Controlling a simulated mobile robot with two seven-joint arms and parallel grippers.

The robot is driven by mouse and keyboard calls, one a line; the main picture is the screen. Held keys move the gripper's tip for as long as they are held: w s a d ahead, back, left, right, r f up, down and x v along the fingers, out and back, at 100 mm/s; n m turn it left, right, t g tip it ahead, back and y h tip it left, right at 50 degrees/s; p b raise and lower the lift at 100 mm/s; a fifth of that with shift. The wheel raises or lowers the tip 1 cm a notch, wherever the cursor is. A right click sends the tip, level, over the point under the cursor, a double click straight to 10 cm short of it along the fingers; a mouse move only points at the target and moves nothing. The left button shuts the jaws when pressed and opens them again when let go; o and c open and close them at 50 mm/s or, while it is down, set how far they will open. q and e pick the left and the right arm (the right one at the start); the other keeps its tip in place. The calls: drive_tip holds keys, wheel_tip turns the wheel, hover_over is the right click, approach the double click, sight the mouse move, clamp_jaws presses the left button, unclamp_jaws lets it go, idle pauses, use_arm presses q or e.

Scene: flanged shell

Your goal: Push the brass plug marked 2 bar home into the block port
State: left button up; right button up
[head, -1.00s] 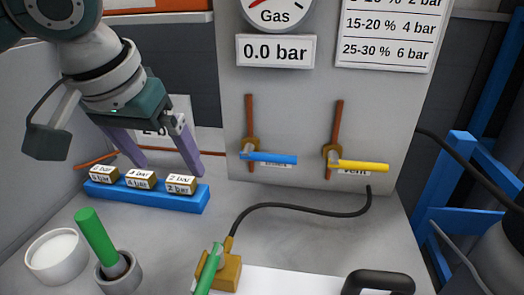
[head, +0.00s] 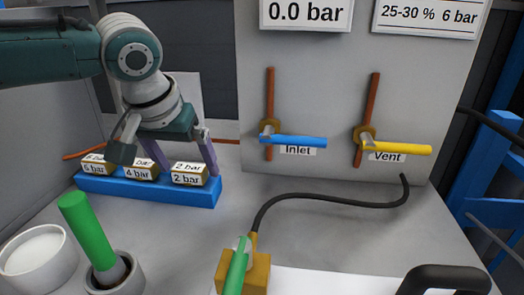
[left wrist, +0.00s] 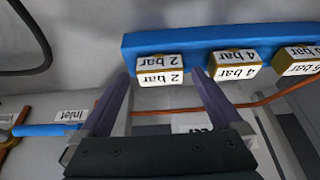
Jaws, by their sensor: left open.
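The brass plug marked 2 bar (head: 189,173) sits at the right end of the blue rack (head: 150,190). It also shows in the left wrist view (left wrist: 160,70). My left gripper (head: 186,168) is open, its purple fingers pointing down by this plug. In the left wrist view the fingers (left wrist: 158,82) are on either side of it, and I cannot tell whether they touch it. The brass block (head: 243,272) stands at the front with a green-handled part (head: 238,265) over it, and its port is not clearly visible. My right gripper is not in view.
Plugs marked 4 bar (head: 138,172) and 6 bar (head: 95,168) share the rack. A green-handled tool (head: 85,228) stands in a grey cup (head: 128,282) beside a white bowl (head: 38,258). A black hose (head: 320,200) runs from the block to the panel (head: 335,60) with blue and yellow valve handles.

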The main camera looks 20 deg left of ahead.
use_arm(q)
drive_tip(key=shift+w+f, duration=0.1)
drive_tip(key=shift+f, duration=0.15)
drive_tip(key=c, duration=1.4)
